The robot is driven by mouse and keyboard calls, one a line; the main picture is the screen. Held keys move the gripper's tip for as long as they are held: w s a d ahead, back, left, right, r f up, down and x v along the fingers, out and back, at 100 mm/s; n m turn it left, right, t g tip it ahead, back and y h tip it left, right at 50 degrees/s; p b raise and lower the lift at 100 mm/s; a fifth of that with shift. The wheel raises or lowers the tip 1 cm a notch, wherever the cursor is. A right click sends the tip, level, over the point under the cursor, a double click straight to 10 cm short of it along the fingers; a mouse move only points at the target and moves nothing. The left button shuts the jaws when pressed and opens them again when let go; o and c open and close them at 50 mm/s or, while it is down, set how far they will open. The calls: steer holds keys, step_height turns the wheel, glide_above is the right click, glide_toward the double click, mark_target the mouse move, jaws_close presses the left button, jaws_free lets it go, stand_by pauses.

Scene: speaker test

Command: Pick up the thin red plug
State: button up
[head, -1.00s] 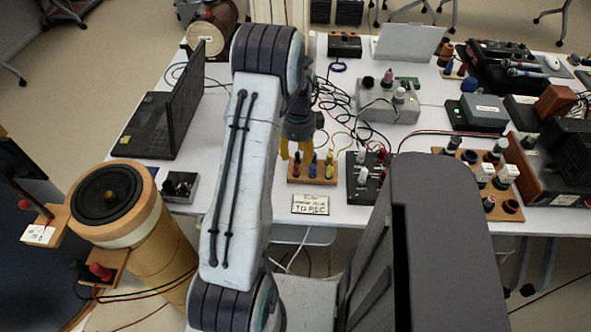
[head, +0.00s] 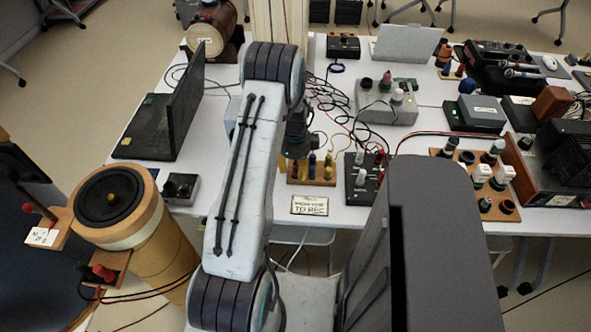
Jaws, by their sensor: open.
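A small wooden block (head: 325,182) stands at the front edge of the white table, with a blue plug (head: 312,166) and a yellow plug (head: 328,167) upright in it. The thin red plug is not visible now; my gripper covers the left end of the block, where a red plug showed earlier. My gripper (head: 294,168) is over that left end, pointing down, with its fingers mostly hidden by the arm and wrist. It is open. I cannot tell whether its fingers touch anything.
A black box with knobs (head: 362,184) stands just right of the block. A paper label (head: 309,205) lies in front. A laptop (head: 172,122) and a small dark box (head: 180,188) are to the left. A cylindrical speaker (head: 118,205) stands at front left. Cables lie behind.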

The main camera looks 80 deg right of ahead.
steer(key=shift+f, duration=0.35)
jaws_close()
stand_by(0.3)
